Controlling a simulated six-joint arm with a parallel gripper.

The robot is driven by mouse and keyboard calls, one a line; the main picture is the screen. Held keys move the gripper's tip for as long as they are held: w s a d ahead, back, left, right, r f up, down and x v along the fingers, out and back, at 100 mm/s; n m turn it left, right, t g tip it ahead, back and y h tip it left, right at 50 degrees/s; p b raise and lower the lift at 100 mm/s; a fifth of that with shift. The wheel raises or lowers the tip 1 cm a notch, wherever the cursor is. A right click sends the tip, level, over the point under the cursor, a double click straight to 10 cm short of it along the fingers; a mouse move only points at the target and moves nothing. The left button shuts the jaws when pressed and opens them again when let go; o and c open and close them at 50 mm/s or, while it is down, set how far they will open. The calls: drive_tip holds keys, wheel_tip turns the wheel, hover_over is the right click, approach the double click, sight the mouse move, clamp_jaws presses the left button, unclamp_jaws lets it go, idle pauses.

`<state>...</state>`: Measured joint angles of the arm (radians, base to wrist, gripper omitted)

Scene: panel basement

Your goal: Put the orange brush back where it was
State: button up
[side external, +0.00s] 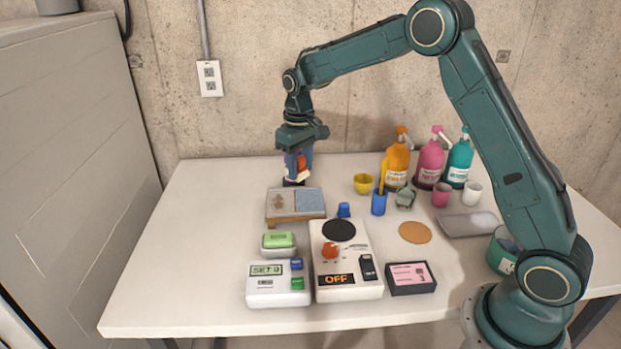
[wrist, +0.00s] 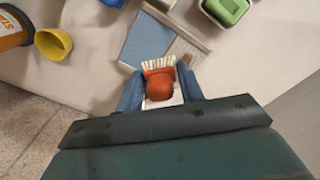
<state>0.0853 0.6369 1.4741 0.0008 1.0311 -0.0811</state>
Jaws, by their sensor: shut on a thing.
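The orange brush (wrist: 160,86), with pale bristles, is between the two blue fingers of my gripper (wrist: 158,92) in the wrist view, and the gripper is shut on it. In the side external view the brush (side external: 301,163) shows as a small orange patch between the fingers of my gripper (side external: 297,168). The gripper points down just behind a wooden tray (side external: 296,217) with a brown section and a blue-grey section. In the wrist view the bristles lie close to the tray's edge (wrist: 136,13). I cannot tell whether the brush touches the table.
A green block on a dish (side external: 279,243), a small blue object (side external: 344,210) and a white device (side external: 346,290) stand in front. A yellow bowl (side external: 363,184), a blue cup (side external: 379,204) and several bottles (side external: 431,162) stand right. The table's left side (side external: 200,230) is clear.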

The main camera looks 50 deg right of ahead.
drive_tip(key=s+d+r+m, duration=0.6)
drive_tip(key=d+r+m, duration=0.2)
drive_tip(key=d+m, duration=0.15)
drive_tip(key=shift+n, duration=0.25)
drive_tip(key=f, duration=2)
drive_tip(key=shift+w+d+f, duration=0.1)
drive_tip(key=shift+w+d, duration=0.05)
drive_tip(key=shift+w, duration=0.1)
drive_tip(key=shift+f, duration=0.1)
drive_tip(key=o, duration=0.7)
drive_tip(key=shift+o, duration=0.2)
wheel_tip(320, 180, up, 12)
idle(0.5)
